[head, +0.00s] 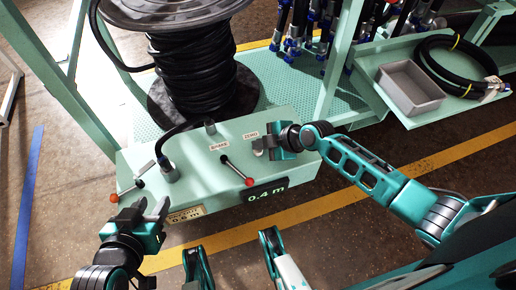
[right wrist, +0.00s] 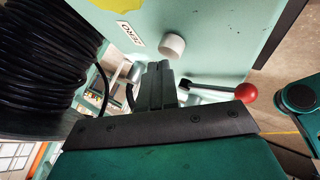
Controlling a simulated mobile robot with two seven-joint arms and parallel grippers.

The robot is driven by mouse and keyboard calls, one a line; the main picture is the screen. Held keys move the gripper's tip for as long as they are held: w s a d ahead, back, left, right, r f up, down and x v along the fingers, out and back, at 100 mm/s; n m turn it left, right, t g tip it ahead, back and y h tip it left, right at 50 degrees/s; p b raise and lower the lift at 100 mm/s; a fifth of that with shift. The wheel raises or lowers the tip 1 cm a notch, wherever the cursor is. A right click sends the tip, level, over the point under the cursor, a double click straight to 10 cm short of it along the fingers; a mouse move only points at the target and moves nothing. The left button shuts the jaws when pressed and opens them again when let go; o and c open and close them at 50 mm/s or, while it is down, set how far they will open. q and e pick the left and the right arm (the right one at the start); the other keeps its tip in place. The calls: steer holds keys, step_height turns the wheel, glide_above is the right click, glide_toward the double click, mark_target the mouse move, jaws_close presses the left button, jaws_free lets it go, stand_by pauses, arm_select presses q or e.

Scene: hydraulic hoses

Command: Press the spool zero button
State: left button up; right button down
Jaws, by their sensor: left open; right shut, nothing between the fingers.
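The spool zero button is a pale round knob (right wrist: 171,46) beside the ZERO label (right wrist: 131,34) in the right wrist view. The ZERO label (head: 250,135) also shows on the pale green control box (head: 200,180) in the head view. My right gripper (head: 262,149) is over the box's right end, close to that label. In the right wrist view its shut, empty fingertips (right wrist: 158,68) appear just below the knob; I cannot tell whether they touch it. My left gripper (head: 153,208) is open and empty at the box's front left.
A brake lever with a red ball (head: 249,182) stands near the BRAKE label (head: 219,147); another red-ended lever (head: 114,198) is at the left. A hose spool (head: 190,75) stands behind the box. A grey bin (head: 410,87) and coiled hose (head: 452,66) sit right.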

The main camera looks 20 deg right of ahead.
mark_target(261, 152)
steer(key=shift+f, duration=0.5)
stand_by(0.8)
steer(key=shift+r+p, duration=0.7)
steer(key=shift+r, duration=0.2)
steer(key=shift+r, duration=0.1)
step_height(261, 152, up, 5)
steer(key=p, duration=0.4)
stand_by(0.4)
